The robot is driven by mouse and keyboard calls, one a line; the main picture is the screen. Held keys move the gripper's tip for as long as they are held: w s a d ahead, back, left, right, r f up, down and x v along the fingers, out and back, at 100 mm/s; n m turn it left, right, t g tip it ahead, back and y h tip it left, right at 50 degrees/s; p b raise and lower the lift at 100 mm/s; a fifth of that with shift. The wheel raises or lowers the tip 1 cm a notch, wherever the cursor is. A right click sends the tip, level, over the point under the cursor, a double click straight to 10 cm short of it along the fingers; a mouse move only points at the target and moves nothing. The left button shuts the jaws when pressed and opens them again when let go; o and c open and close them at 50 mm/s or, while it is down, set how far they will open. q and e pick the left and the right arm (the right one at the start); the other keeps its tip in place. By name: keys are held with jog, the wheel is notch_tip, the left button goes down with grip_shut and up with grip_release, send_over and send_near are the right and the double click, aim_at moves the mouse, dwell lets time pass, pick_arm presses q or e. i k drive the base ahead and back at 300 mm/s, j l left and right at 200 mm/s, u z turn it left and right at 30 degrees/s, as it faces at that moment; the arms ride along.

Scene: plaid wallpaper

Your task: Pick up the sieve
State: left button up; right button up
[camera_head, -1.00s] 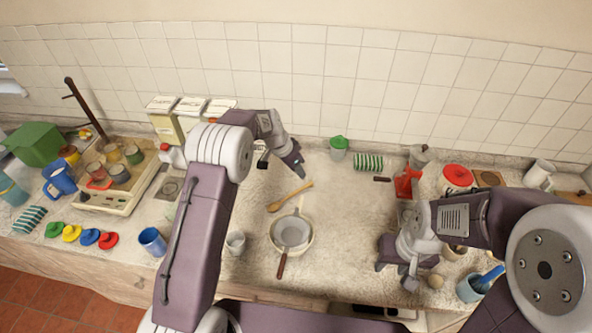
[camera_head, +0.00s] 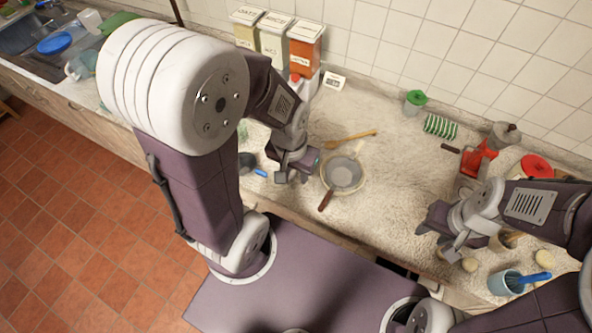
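The sieve (camera_head: 344,174) lies on the counter. It is round and grey, with a pale rim and a brown handle (camera_head: 325,201) pointing toward the front edge. I cannot tell whether it rests in a shallow pale dish. My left gripper (camera_head: 294,170) is just left of the sieve, above the counter and apart from it. Its fingers look spread and empty. My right gripper (camera_head: 442,240) is over the right part of the counter, well away from the sieve. It also looks open and empty.
A wooden spoon (camera_head: 350,140) lies just behind the sieve. Labelled canisters (camera_head: 275,38) stand at the back wall. A green-lidded jar (camera_head: 414,102), a striped green cloth (camera_head: 440,126) and a blue cup (camera_head: 506,282) are to the right. Counter between sieve and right gripper is clear.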

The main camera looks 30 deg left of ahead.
aim_at(343, 171)
jog(key=k+j+z, duration=0.15)
jog(key=j+z, duration=0.15)
jog(key=j, duration=0.2)
jog(key=k+j+z, duration=0.3)
jog(key=j, duration=0.15)
jog(key=k+j+z, duration=0.15)
jog(key=j+z, duration=0.15)
jog(key=k+j+z, duration=0.25)
jog(key=j, duration=0.2)
jog(key=k, duration=0.05)
